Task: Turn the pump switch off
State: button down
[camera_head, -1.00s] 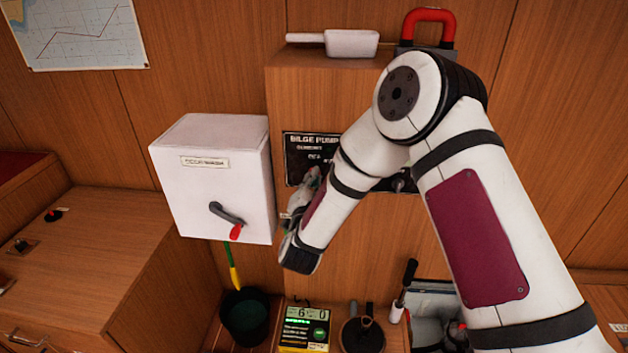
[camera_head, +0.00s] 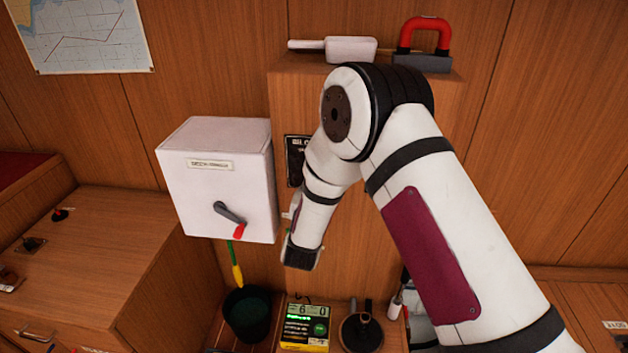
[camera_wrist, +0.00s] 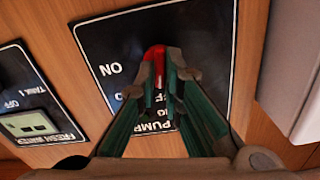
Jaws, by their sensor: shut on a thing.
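The black bilge pump panel (camera_wrist: 205,35) fills the middle of the wrist view, its lettering upside down, with "ON" to the left of the switch. The red pump switch (camera_wrist: 154,53) shows between the tips of my gripper (camera_wrist: 158,78). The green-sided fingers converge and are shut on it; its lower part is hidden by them. In the head view only the left edge of the panel (camera_head: 294,150) shows, and my arm hides the switch and most of the gripper.
A fresh water panel (camera_wrist: 30,100) lies to the left in the wrist view. A white box (camera_head: 205,185) with a red-tipped lever (camera_head: 232,217) hangs left of my arm. Below stand a dark bucket (camera_head: 247,315) and a yellow meter (camera_head: 305,327).

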jog(key=shift+n, duration=1.2)
jog(key=shift+p, duration=0.3)
jog(key=shift+f, duration=0.1)
jog(key=c, duration=1.7)
grip_release()
jog(key=s, duration=1.2)
jog(key=shift+a, duration=0.25)
